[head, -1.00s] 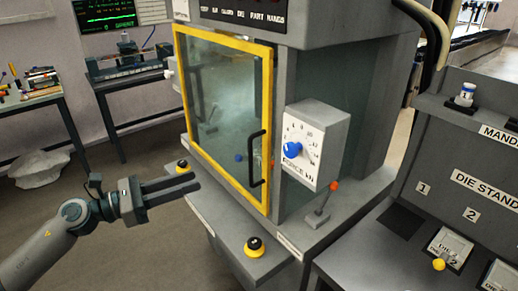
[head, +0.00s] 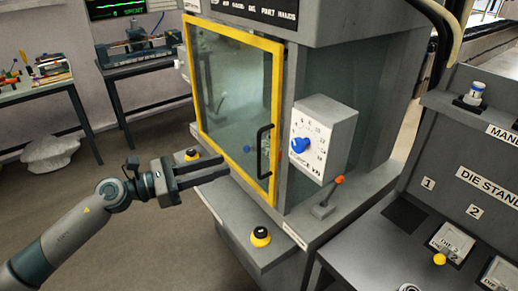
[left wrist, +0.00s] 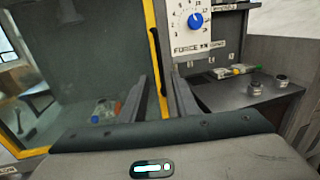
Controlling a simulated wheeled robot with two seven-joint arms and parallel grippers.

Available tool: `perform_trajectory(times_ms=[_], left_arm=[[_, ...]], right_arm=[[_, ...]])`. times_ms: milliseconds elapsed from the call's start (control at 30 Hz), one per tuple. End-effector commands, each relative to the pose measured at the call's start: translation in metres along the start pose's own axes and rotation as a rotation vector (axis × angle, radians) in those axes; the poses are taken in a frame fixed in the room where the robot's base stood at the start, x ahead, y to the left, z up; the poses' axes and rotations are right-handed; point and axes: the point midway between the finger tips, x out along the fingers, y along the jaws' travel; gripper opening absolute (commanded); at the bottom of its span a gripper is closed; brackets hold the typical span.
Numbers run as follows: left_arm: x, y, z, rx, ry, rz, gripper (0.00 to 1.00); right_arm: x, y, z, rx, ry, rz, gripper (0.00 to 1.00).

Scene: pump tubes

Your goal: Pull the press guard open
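The press guard (head: 235,101) is a clear panel in a yellow frame on the front of the grey press, and it looks closed. Its black bar handle (head: 260,152) is upright near the panel's right edge. My left gripper (head: 227,169) is in front of the guard, left of the handle in the head view, and apart from it. In the left wrist view its two fingers (left wrist: 159,92) are spread with nothing between them. The handle (left wrist: 156,62) shows beyond the fingertips, roughly in line with the gap. My right gripper is not in view.
The press ledge (head: 232,218) below the guard carries black-and-yellow buttons (head: 260,236). A force dial box (head: 323,142) and a red-tipped lever (head: 327,197) are right of the guard. A die stand (head: 470,150) is at the right.

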Motion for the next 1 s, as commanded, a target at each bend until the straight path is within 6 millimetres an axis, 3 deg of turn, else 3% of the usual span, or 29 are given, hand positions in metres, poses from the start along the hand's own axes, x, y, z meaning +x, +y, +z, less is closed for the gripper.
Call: perform_trajectory(times_ms=[100, 600, 1000], left_arm=[[0.023, 0.000, 0.006, 0.000, -0.002, -0.001, 0.28], [0.106, 0.000, 0.004, 0.000, -0.001, 0.000, 0.28], [0.123, 0.000, 0.000, 0.001, 0.001, 0.001, 0.28]], right_arm=[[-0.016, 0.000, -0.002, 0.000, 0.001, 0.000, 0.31], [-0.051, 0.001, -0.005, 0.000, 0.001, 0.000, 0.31], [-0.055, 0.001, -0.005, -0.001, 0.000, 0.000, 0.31]])
